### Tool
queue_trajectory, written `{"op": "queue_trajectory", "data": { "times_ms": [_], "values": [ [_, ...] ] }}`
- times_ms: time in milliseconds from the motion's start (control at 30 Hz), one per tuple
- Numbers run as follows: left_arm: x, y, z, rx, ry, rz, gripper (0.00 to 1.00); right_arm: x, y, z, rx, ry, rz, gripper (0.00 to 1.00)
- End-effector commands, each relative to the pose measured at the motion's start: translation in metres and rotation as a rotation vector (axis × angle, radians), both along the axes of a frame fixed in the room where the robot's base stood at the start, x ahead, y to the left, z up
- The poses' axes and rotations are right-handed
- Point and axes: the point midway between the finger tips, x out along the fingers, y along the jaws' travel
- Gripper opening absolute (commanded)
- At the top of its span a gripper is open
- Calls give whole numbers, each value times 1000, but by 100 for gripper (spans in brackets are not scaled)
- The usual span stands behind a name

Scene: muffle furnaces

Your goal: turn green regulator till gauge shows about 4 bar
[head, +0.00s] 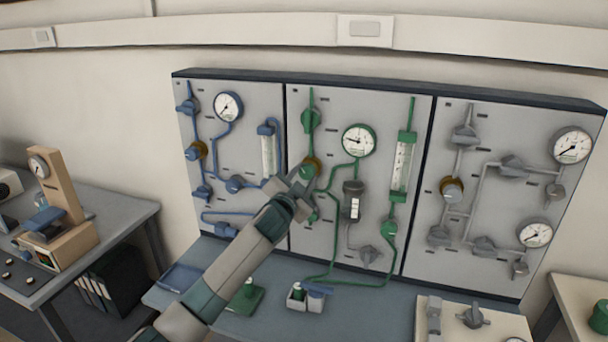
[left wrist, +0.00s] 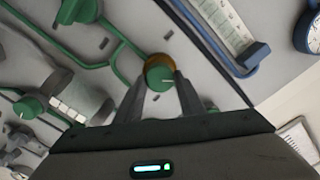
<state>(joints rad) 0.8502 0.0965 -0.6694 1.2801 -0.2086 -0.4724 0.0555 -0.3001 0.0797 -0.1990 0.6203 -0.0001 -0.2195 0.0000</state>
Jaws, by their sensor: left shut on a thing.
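The green regulator (head: 312,164) sits on the middle panel, with a brass-coloured ring behind its knob. My left gripper (head: 301,180) reaches up to it from the lower left and partly covers it. In the left wrist view the green regulator knob (left wrist: 160,77) with a pale mark lies between the two fingers of my left gripper (left wrist: 161,88), which are shut on it. The green gauge (head: 358,141) is to the upper right of the knob. Its needle points left of the dial's middle; the numbers are too small to read. My right gripper is not in view.
A blue panel (head: 264,102) stands left and a grey panel (head: 480,259) right, both with gauges and valves. Green valves, pipes and a flow tube (head: 403,165) surround the regulator. The bench (head: 375,300) below holds a small white box (head: 305,299) and a green item (head: 246,297).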

Motion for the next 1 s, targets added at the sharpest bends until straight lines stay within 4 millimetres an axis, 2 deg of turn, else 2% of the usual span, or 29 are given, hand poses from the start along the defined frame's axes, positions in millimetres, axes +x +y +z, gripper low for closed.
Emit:
{"op": "queue_trajectory", "data": {
  "times_ms": [700,1000],
  "values": [
    [0,-1,1,647,-211,-1,13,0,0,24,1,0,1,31],
    [0,-1,-1,861,-280,0,13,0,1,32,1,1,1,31]
  ]
}}
